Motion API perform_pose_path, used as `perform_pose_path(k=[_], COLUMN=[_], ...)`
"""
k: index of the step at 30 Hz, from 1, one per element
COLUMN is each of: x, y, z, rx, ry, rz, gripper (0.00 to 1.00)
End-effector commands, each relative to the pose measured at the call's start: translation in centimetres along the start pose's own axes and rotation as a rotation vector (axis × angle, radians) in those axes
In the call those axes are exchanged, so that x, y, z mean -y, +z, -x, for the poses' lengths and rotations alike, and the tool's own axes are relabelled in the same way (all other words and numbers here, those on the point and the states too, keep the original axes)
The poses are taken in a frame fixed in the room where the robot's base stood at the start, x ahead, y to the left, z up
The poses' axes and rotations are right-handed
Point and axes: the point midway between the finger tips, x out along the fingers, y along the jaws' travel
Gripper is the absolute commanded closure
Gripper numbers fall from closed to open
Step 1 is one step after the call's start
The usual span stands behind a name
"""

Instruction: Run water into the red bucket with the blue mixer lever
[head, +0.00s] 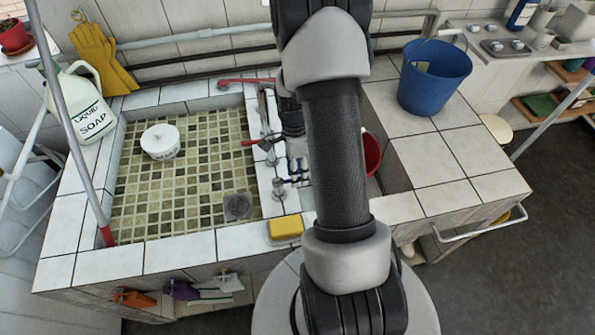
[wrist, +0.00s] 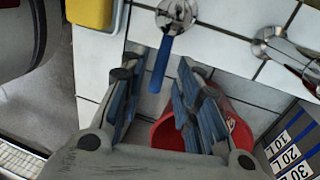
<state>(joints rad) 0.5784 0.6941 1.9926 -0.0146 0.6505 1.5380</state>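The blue mixer lever (wrist: 160,66) sticks out from a chrome mixer body (wrist: 174,14) on the white tiled ledge. In the head view the lever (head: 292,181) is small and beside my gripper (head: 297,160). In the wrist view my gripper (wrist: 160,75) is open, and the lever's free end shows between its fingertips with gaps on both sides. I cannot tell how far above the lever the fingers are. The red bucket (wrist: 168,134) shows beyond my fingers, which hide part of it. In the head view the red bucket (head: 372,152) is mostly behind my arm.
A yellow sponge (head: 286,228) lies on the ledge near the mixer. Red-levered taps (head: 245,82) stand farther back. A white tub (head: 160,141) is in the sink basin (head: 185,190). A blue bucket (head: 434,77) stands on the right tiles. A litre-marked panel (wrist: 290,152) is at lower right.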

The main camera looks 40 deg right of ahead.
Motion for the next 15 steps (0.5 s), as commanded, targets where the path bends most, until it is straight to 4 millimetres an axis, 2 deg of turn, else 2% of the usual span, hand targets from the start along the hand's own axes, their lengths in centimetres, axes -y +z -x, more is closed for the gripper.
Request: perform_pose_path(k=[9,11,15], x=[0.0,0.1,0.1], y=[0.0,0.0,0.0], z=[0.2,0.7,3.0], rx=[0.000,0.000,0.000], ry=[-0.001,-0.002,-0.006], rz=[-0.002,-0.002,-0.001], gripper=[0.69,0.69,0.69])
